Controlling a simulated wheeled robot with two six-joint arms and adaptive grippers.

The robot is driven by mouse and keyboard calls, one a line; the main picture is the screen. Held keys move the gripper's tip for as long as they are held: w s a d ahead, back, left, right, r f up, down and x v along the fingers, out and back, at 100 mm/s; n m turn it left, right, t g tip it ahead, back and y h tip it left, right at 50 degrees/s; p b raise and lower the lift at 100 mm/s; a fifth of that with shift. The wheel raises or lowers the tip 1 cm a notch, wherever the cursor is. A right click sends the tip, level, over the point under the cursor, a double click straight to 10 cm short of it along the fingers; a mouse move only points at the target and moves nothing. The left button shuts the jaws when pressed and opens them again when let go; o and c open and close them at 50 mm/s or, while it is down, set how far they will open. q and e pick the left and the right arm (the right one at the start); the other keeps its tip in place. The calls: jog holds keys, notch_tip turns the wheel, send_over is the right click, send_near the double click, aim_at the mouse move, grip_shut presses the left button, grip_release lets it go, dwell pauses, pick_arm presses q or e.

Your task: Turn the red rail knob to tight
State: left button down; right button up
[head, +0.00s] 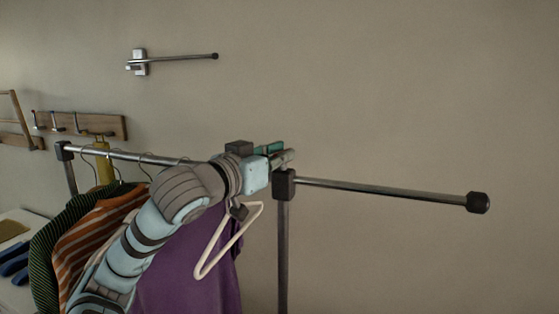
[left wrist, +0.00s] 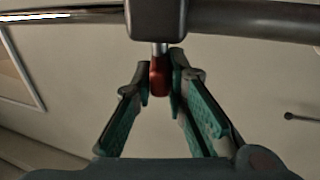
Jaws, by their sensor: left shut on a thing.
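The red rail knob (left wrist: 160,80) shows in the left wrist view, on a short metal stem below the dark rail joint (left wrist: 157,18). My left gripper (left wrist: 160,76) has its green-padded fingers closed around the knob, one on each side. In the head view my left gripper (head: 283,155) is at the dark joint (head: 284,184) at the top of the rack's upright. The knob is hidden there by the gripper. No tight or loose marking can be seen. My right gripper is in neither view.
The metal rail (head: 385,190) runs right to a black end cap (head: 478,203). Striped clothes (head: 100,235), a purple garment (head: 190,265) and a white hanger (head: 228,243) hang close to my left arm. A wall bracket (head: 140,62) is above. The wall on the right is bare.

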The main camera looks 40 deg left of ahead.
pick_arm(q)
jog(key=h, duration=0.1)
jog(key=m+h+b, duration=0.2)
jog(key=shift+a+f, duration=0.25)
jog(key=shift+m+h+b, duration=0.4)
jog(key=shift+h+b, duration=0.1)
jog(key=shift+h, duration=0.2)
jog(key=m+h, duration=0.1)
jog(key=g+h, duration=0.1)
jog(key=shift+w+a+r+m+h, duration=0.1)
jog(key=shift+r+m+h, duration=0.2)
jog(key=shift+m, duration=0.1)
jog(key=m+g+h, duration=0.1)
jog(key=h, duration=0.1)
jog(key=m+h+p, duration=0.1)
jog(key=shift+a+r+m+g+h, duration=0.1)
jog(key=shift+r+m+g+h, duration=0.05)
jog(key=shift+m+g+h, duration=0.2)
jog(key=m+g+h+p, duration=0.2)
jog(key=h, duration=0.1)
jog(key=shift+w+a, duration=0.1)
jog(key=shift+a, duration=0.05)
jog(key=shift+m+g+h+p, duration=0.35)
jog(key=shift+m+g+p, duration=0.1)
jog(key=shift+g, duration=0.1)
jog(key=shift+f, duration=0.2)
jog(key=c, duration=1.6)
grip_release()
jog(key=shift+w, duration=0.1)
